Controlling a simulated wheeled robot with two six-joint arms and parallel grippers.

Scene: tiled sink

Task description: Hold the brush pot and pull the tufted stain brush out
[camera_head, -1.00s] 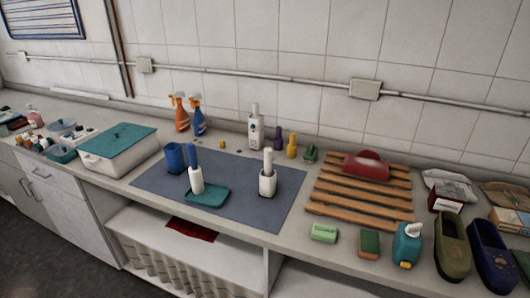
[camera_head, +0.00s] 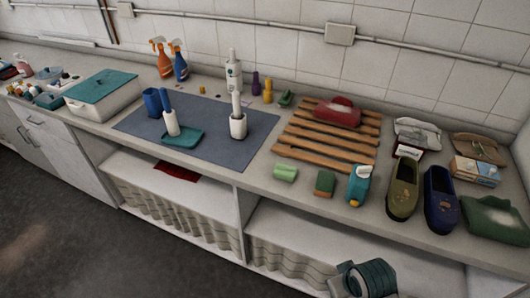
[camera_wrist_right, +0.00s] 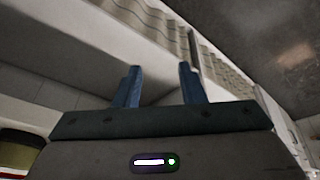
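A white pot (camera_head: 238,128) stands upright on the blue-grey mat, with a pale upright handle (camera_head: 236,103) rising out of it; any tuft is hidden inside. Left of it, a white holder (camera_head: 172,124) with a blue handle (camera_head: 166,100) stands by a teal tray (camera_head: 182,138). I cannot tell for certain which is the brush pot. My right gripper shows in the right wrist view (camera_wrist_right: 158,86), its two blue fingers apart and nothing between them, below the counter's height. My left gripper is not in view.
The mat (camera_head: 215,158) has free room in front of the white pot. A blue cup (camera_head: 152,103) stands on its left. A wooden slatted rack (camera_head: 300,150), a teal bottle (camera_head: 358,183) and shoes (camera_head: 403,190) are to the right. The counter edge and open shelves lie in front.

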